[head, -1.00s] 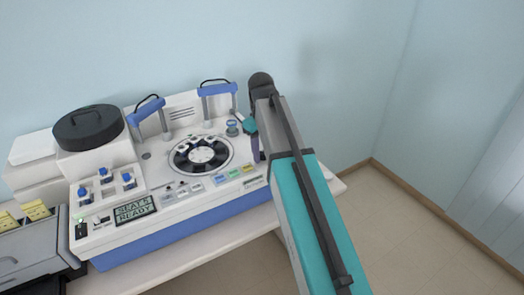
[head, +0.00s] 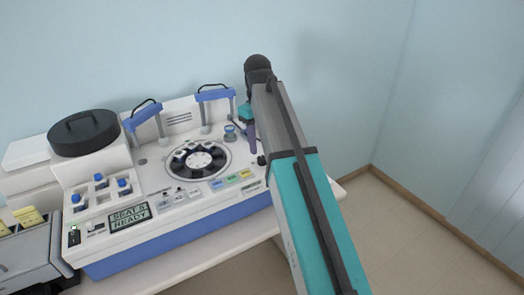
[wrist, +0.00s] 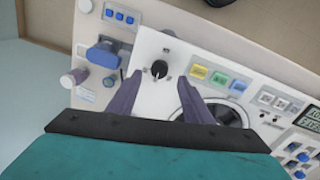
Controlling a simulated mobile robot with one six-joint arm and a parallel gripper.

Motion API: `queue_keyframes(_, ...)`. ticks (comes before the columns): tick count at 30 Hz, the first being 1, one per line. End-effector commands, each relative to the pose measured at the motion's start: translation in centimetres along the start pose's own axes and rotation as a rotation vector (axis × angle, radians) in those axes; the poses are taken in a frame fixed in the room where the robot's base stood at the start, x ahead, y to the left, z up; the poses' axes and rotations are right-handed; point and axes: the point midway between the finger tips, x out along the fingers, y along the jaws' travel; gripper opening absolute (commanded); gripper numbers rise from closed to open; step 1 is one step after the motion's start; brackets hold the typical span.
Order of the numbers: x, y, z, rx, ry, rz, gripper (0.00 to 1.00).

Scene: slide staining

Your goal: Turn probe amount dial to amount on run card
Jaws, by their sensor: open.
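A black round dial (wrist: 159,68) with a pale pointer mark sits on a white panel in the wrist view. In the head view it looks like a small dark knob (head: 261,160) at the right end of the staining machine (head: 180,215). My gripper (wrist: 161,77) is open and empty, its two purple fingers spread to the left and right of the dial in the picture, apart from it. In the head view my gripper (head: 252,151) is above the machine's right end, close to the knob. The scale is too small to read. I cannot make out a run card.
Yellow, green and blue buttons (wrist: 218,79) lie right of the dial. A blue-topped fixture (wrist: 103,55) stands at its left. A black and white wheel (head: 199,160), blue-handled clamps (head: 215,94) and a display (head: 129,216) are also on the machine.

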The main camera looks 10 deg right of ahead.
Motion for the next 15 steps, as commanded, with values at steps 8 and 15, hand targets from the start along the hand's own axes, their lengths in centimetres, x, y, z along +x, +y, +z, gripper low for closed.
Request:
queue_keyframes(8, -3.1, 0.1, -0.1, 0.0, 0.001, 0.001, 0.46)
queue_keyframes(15, -6.2, 0.0, 0.0, 0.0, 0.0, 0.001, 0.46)
